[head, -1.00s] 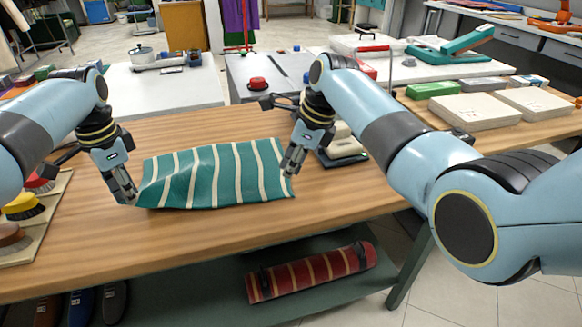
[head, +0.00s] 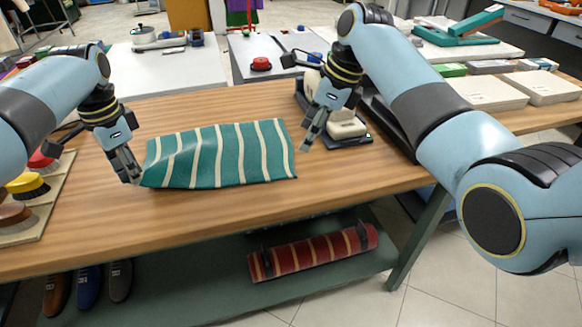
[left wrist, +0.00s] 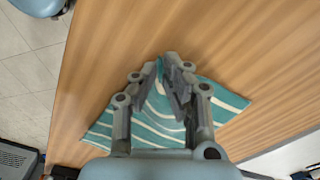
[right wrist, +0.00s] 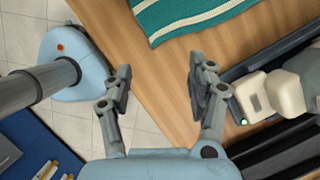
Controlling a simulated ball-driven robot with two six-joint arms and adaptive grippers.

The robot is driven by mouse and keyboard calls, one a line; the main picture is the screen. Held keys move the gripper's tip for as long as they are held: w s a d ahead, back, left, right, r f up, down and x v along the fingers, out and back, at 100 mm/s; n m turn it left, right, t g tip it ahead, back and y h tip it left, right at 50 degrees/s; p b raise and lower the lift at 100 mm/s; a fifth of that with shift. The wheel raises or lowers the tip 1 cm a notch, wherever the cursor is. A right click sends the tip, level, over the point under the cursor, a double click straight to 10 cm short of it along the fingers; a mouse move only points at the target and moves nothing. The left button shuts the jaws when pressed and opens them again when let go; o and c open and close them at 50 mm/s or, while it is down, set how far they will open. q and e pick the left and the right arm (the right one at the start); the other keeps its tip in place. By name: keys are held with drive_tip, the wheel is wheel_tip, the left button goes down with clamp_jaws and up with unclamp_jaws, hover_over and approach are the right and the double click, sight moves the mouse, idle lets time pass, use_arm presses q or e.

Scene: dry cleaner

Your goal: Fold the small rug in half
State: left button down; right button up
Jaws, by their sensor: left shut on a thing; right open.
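The small rug (head: 215,157), teal with cream stripes, lies on the wooden table, its near-left corner bunched at my left gripper. My left gripper (head: 134,178) is shut on that corner. In the left wrist view the rug (left wrist: 222,97) runs up between the fingers of my left gripper (left wrist: 161,90). My right gripper (head: 307,146) is open and empty, just right of the rug's right edge and apart from it. In the right wrist view my right gripper (right wrist: 158,88) has its fingers wide apart over bare table, with the rug (right wrist: 185,18) beyond them.
A dark-based device with cream parts (head: 345,125) stands close to my right gripper. Brushes (head: 27,186) sit on a board at the table's left. A red striped roll (head: 312,253) lies on the lower shelf. The table (head: 250,203) in front of the rug is clear.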

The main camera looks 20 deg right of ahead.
sight(290, 175)
drive_tip(key=x, duration=0.9)
drive_tip(key=shift+w+a+f, duration=0.1)
drive_tip(key=shift+a+f, duration=0.1)
drive_tip(key=shift+f, duration=0.1)
drive_tip(key=shift+f, duration=0.1)
drive_tip(key=shift+s+a+f, duration=0.15)
drive_tip(key=shift+s+f, duration=0.1)
drive_tip(key=shift+f, duration=0.05)
clamp_jaws()
idle(0.3)
idle(0.4)
drive_tip(key=shift+w+r, duration=0.1)
drive_tip(key=shift+r, duration=1.25)
drive_tip(key=shift+w+r, duration=0.15)
drive_tip(key=shift+r, duration=1.2)
drive_tip(key=c, duration=1.2)
unclamp_jaws()
unclamp_jaws()
